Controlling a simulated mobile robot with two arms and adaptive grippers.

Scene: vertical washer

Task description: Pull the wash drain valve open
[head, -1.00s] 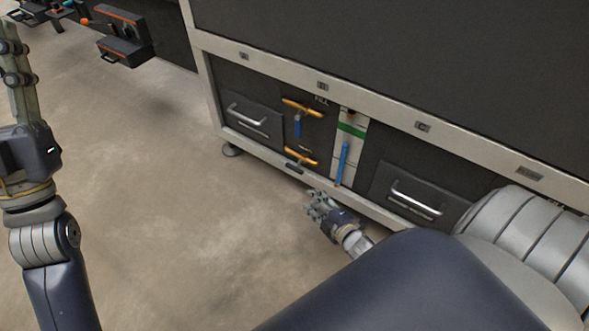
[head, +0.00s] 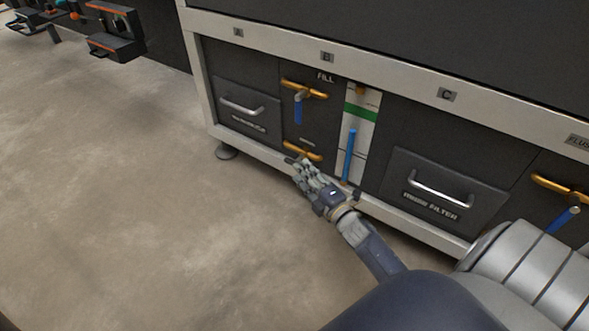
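The dark panel low on the washer has a yellow handle (head: 302,150) under a small label too small to read; it may be the drain valve. Above it, beside the word FILL, is a second yellow handle (head: 303,88) with a blue lever (head: 298,109) hanging down. My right gripper (head: 304,172) looks open and empty, its fingers just below and in front of the lower yellow handle. I cannot tell if they touch it. My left gripper is out of view.
A white gauge strip with a green band (head: 361,112) and a blue tube (head: 349,154) stands right of the handles. Drawers with silver handles flank them: left drawer (head: 262,126), filter drawer (head: 405,178). Another yellow handle (head: 556,185) is at right. Floor (head: 120,200) at left is clear.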

